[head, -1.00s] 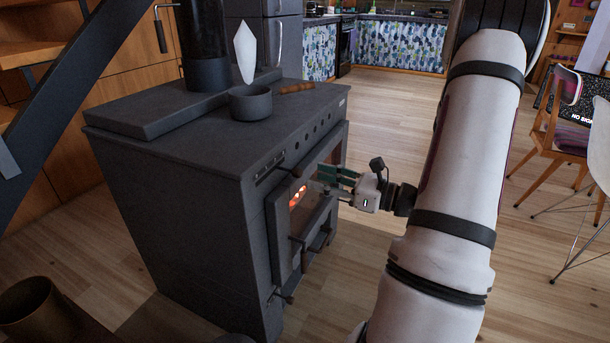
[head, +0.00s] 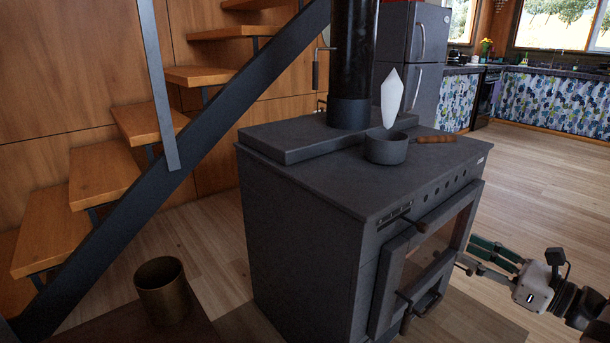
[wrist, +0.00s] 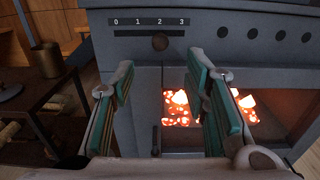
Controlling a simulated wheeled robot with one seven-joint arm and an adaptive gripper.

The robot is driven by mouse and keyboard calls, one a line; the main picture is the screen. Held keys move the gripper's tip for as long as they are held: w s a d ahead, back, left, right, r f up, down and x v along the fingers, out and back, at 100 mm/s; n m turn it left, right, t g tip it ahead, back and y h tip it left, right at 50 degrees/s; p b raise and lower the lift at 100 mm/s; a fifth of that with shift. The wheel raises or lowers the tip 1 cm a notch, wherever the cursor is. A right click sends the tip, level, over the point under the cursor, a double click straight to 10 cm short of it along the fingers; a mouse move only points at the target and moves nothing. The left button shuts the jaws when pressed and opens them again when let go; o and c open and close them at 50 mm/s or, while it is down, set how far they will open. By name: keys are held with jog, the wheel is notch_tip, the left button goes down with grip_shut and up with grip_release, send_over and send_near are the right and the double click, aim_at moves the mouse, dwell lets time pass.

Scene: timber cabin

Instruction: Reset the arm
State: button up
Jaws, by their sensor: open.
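My gripper (head: 490,257) is at the lower right of the head view, in front of the dark grey stove (head: 300,222). Its green-padded fingers point toward the stove front. In the wrist view my gripper (wrist: 165,98) is open, with nothing between its fingers. Behind the fingers are the stove front, a dial slider marked 0 to 3 (wrist: 160,42) and glowing embers (wrist: 178,108) behind the stove's opening. The fingers appear apart from the stove. Most of my arm is outside the head view.
A small dark pot (head: 386,148) and a wooden-handled item (head: 436,139) are on the stove top, with a white pointed shape (head: 392,98) above the pot. A brass-coloured bucket (head: 163,290) is at lower left. Stairs (head: 95,172) rise behind. Wooden floor (head: 535,185) on the right is clear.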

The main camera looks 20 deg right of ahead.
jog(key=s+a+r+n+g+y, duration=0.1)
jog(key=a+r+n+g+y, duration=0.25)
jog(key=a+n+g, duration=0.7)
jog(key=s+a+r+n+g+y, duration=0.1)
jog(key=a+r+n+g+y, duration=0.3)
jog(key=a, duration=1.1)
jog(key=s+a+r+n+g+h, duration=0.1)
jog(key=s+a+n+g+h, duration=0.1)
jog(key=s+a+n+h, duration=0.35)
jog(key=s+a+n+g+h, duration=0.2)
jog(key=s+n+g+h, duration=0.1)
jog(key=s+n, duration=0.4)
jog(key=s+d+n+t+h, duration=0.3)
jog(key=s+n+h, duration=0.2)
notch_tip(320, 180, up, 33)
jog(key=t+p, duration=0.3)
jog(key=p, duration=2.8)
jog(key=shift+d+t, duration=0.3)
jog(key=shift+t, duration=0.05)
jog(key=shift+w+d, duration=0.1)
